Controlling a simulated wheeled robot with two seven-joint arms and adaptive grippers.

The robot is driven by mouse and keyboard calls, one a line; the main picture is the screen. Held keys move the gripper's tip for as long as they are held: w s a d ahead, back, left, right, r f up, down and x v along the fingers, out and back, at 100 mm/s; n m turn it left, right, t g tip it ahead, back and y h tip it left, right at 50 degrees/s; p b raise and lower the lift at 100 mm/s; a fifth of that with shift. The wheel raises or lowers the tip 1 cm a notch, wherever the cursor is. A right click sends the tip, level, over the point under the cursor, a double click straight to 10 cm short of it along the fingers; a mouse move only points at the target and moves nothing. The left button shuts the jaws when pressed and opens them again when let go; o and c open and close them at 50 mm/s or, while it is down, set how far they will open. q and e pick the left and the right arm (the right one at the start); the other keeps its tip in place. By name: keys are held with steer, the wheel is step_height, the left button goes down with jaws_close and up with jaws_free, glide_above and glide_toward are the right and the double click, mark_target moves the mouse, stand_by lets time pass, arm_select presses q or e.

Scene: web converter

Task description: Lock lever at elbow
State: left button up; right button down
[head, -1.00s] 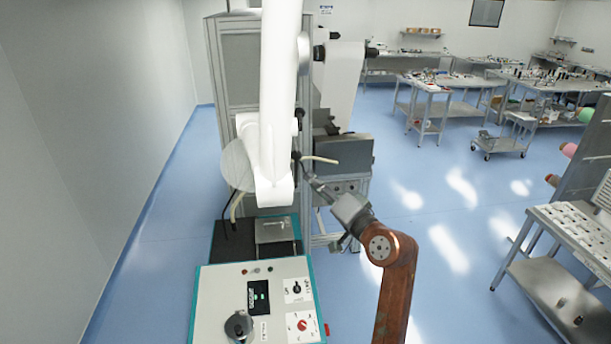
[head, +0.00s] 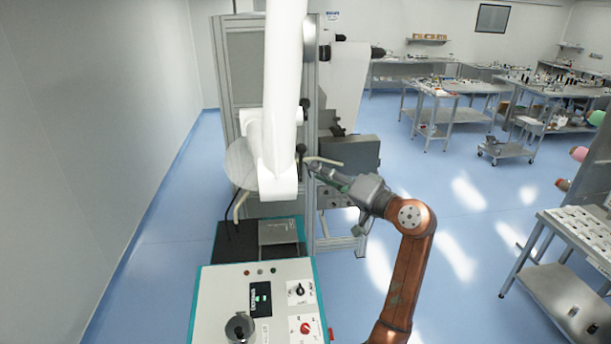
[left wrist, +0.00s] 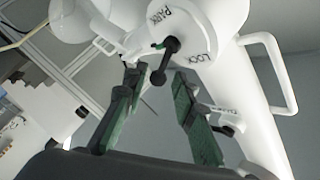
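The white jointed arm (head: 284,90) hangs down at the centre of the head view, with its elbow at the lower end. A black lever (head: 301,149) sticks out at its right side. In the left wrist view the black lever (left wrist: 165,60) stands on the white elbow between the printed words PARK and LOCK. My left gripper (head: 317,168) is close to the lever, coming from the lower right. The left wrist view shows its two green-padded fingers (left wrist: 155,82) apart, with the lever beyond and between their tips; contact cannot be told. My right gripper is not in view.
A second black knob (left wrist: 228,130) sits lower on the white arm, beside a white loop handle (left wrist: 285,75). A control panel (head: 222,308) stands below the elbow in the head view. A metal cabinet (head: 240,70) stands behind. Open blue floor lies to the right.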

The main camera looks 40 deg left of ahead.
mark_target(301, 160)
arm_select(q)
steer(key=a+p, duration=0.1)
steer(key=a, duration=0.1)
steer(key=a+p, duration=0.1)
steer(key=a, duration=0.2)
steer(key=a+p, duration=0.1)
steer(key=a, duration=0.1)
steer(key=shift+a+r, duration=0.25)
steer(key=shift+f, duration=0.1)
steer(key=shift+c, duration=0.9)
steer(key=c, duration=0.5)
